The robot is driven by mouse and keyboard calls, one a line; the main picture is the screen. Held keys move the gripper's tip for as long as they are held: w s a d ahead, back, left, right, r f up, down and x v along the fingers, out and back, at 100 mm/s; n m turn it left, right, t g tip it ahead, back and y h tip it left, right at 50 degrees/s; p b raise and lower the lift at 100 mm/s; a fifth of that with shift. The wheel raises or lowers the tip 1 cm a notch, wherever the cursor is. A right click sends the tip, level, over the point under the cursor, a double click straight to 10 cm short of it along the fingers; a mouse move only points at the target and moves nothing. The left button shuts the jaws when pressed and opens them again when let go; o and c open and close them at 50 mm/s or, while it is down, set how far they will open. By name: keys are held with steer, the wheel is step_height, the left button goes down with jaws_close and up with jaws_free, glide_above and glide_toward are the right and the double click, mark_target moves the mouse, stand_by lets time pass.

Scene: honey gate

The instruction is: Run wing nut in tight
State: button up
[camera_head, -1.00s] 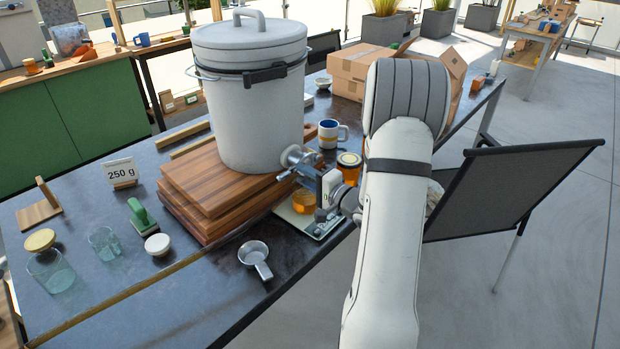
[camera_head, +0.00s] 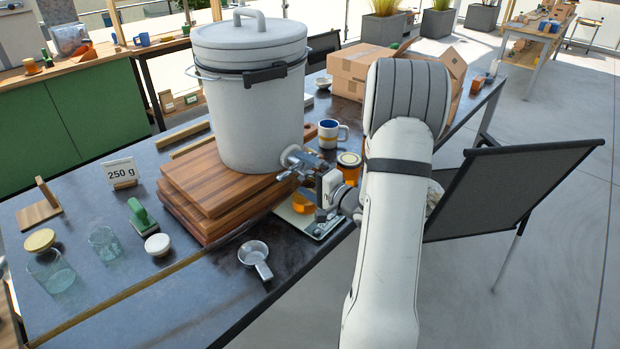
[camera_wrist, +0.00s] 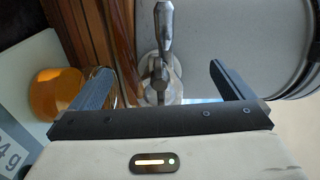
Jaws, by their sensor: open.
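The white lidded pail (camera_head: 250,110) stands on the stacked wooden boards, with a metal honey gate (camera_head: 293,158) low on its right side. My gripper (camera_head: 310,172) is at the gate, open. In the wrist view my gripper (camera_wrist: 160,68) has its two dark fingers apart, with the gate's metal fitting (camera_wrist: 158,82) between and beyond them. An upright metal rod or lever (camera_wrist: 164,30) rises from the fitting. No finger visibly grips the metal. I cannot clearly tell the wing nut from the other gate parts.
A scale (camera_head: 325,228) with an amber glass jar (camera_head: 302,203) lies below the gate, close to my gripper. Another honey jar (camera_head: 349,160) and a mug (camera_head: 332,134) stand behind. A metal scoop (camera_head: 255,256) lies in front. The boards (camera_head: 215,190) are left of the gate.

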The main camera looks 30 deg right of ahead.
mark_target(309, 178)
steer(key=p+v, duration=0.1)
steer(key=v, duration=0.6)
stand_by(0.5)
stand_by(0.3)
steer(key=shift+w+a+r, duration=0.1)
steer(key=shift+w, duration=0.15)
steer(key=a+r+n+g+h+p, duration=0.1)
steer(key=a+r+n+g+h, duration=0.4)
steer(key=h, duration=0.3)
steer(key=s+a+r+n+g+y, duration=0.1)
steer(key=s+a+r+n+g, duration=0.1)
steer(key=s+a+n+g, duration=0.2)
steer(key=s+a+r+n+g, duration=0.2)
steer(key=s+a+n+g, duration=0.2)
steer(key=s+a, duration=0.6)
steer(key=s+g, duration=0.1)
steer(key=s, duration=0.5)
steer(key=shift+y+p, duration=0.35)
steer(key=shift+y, duration=0.05)
